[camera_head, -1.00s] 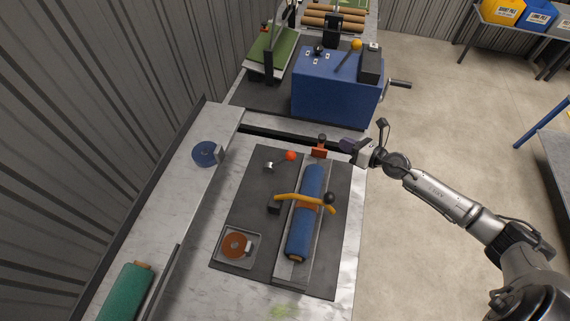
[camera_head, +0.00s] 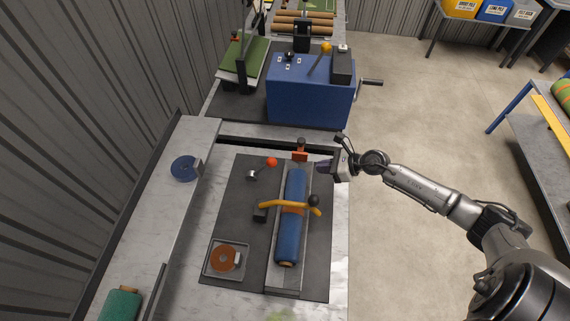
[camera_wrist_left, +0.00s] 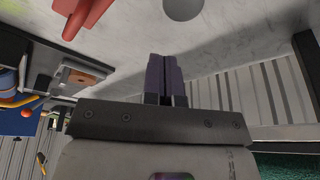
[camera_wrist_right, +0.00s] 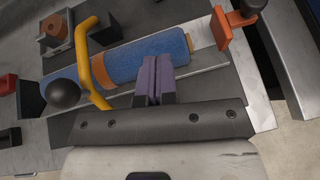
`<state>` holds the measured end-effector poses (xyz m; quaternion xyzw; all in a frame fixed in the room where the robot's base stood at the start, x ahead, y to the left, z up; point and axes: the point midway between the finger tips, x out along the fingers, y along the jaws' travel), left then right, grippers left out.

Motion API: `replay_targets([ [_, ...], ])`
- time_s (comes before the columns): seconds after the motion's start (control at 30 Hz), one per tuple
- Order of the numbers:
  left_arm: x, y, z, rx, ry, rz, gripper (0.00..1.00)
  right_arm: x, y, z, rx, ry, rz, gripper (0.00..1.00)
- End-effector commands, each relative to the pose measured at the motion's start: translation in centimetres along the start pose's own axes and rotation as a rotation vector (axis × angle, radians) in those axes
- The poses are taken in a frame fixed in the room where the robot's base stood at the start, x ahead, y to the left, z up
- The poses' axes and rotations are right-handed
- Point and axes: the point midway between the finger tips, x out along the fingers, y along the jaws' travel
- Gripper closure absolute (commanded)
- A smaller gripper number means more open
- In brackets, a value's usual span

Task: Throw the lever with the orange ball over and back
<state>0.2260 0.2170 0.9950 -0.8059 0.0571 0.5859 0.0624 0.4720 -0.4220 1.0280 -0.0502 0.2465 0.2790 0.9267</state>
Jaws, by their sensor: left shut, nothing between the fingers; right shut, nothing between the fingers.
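The lever with the orange ball (camera_head: 271,162) stands on the dark plate (camera_head: 237,215), left of the blue roll's far end. It leans to the right, its ball up and right of its small metal base (camera_head: 252,175). I cannot make it out in the right wrist view. My right gripper (camera_head: 325,165) is shut and empty, right of the roll's far end and apart from the lever. Its purple fingers (camera_wrist_right: 157,75) show together in the right wrist view. My left gripper (camera_wrist_left: 162,75) is shut and empty in its wrist view; the head view does not show it.
The blue roll (camera_head: 291,235) lies in a metal trough under a yellow curved arm (camera_head: 275,204) with a black ball. An orange end plate (camera_head: 300,155) stands between the right gripper and the lever. A blue machine (camera_head: 308,100) is behind. A blue disc (camera_head: 184,169) lies left.

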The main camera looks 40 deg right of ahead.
Motion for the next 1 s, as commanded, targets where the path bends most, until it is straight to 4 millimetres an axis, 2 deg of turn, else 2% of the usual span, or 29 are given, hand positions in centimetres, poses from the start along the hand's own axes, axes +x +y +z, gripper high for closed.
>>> replay_targets([
  [0.17,-0.2,0.0,0.0,0.0,-0.001,0.0,1.0,1.5,0.0,0.1,0.003,-0.004,0.0,1.0],
  [0.63,-0.6,0.0,-0.1,-0.001,-0.001,0.001,1.0,10.1,0.0,0.2,0.004,-0.003,0.001,1.0],
  [0.8,-1.3,0.0,-0.4,-0.001,-0.002,0.001,1.0,11.4,0.0,1.9,0.001,-0.003,0.001,1.0],
  [1.0,-1.6,0.0,-0.5,-0.001,-0.002,0.001,1.0,12.4,0.0,2.7,0.001,-0.001,0.0,1.0],
])
